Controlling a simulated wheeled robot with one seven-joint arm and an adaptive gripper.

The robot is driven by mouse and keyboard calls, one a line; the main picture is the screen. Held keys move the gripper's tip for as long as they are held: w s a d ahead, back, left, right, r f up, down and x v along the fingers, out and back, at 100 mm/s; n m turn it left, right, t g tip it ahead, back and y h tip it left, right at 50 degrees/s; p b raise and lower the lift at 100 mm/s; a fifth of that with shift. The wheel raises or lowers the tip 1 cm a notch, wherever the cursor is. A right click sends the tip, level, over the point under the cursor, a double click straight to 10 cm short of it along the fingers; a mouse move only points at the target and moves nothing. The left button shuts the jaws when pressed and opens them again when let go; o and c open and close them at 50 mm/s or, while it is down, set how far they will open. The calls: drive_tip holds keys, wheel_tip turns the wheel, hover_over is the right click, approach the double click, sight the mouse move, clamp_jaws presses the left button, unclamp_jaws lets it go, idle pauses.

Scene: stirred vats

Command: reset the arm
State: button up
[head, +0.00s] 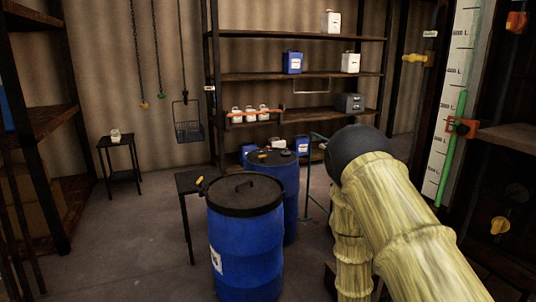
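My arm (405,215) rises from the bottom right of the head view. It shows as pale yellow, bamboo-like links bent at a dark round joint (362,150). One link runs from the joint back to the lower right, and another hangs down below it. My gripper is not in view, so I cannot see whether it is open or holds anything.
A blue drum (245,250) with a black lid stands left of my arm, with a second blue drum (285,200) behind it. Shelves (300,75) with containers line the back wall. A small table (121,165) stands at left. The left floor (125,235) is clear.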

drive_tip(key=s+a+f+m+g+y+b, duration=0.1)
drive_tip(key=s+a+f+g+y+b, duration=0.2)
drive_tip(key=s+f, duration=0.85)
drive_tip(key=s+a+f+m+g+y, duration=0.1)
drive_tip(key=s+a+f+y, duration=0.1)
drive_tip(key=s, duration=0.7)
drive_tip(key=s+a+f+m+g+y+b, duration=0.1)
drive_tip(key=s+a+f, duration=0.3)
drive_tip(key=s, duration=0.5)
drive_tip(key=s+a+f+m+g+y+b, duration=0.1)
drive_tip(key=s+a+f+m+g+y, duration=0.1)
drive_tip(key=s, duration=0.7)
drive_tip(key=a+f+g+y, duration=0.1)
drive_tip(key=a+f, duration=0.1)
drive_tip(key=a, duration=0.1)
drive_tip(key=shift+s+a+m+y, duration=0.15)
drive_tip(key=shift+m+y, duration=0.15)
drive_tip(key=shift+y, duration=0.1)
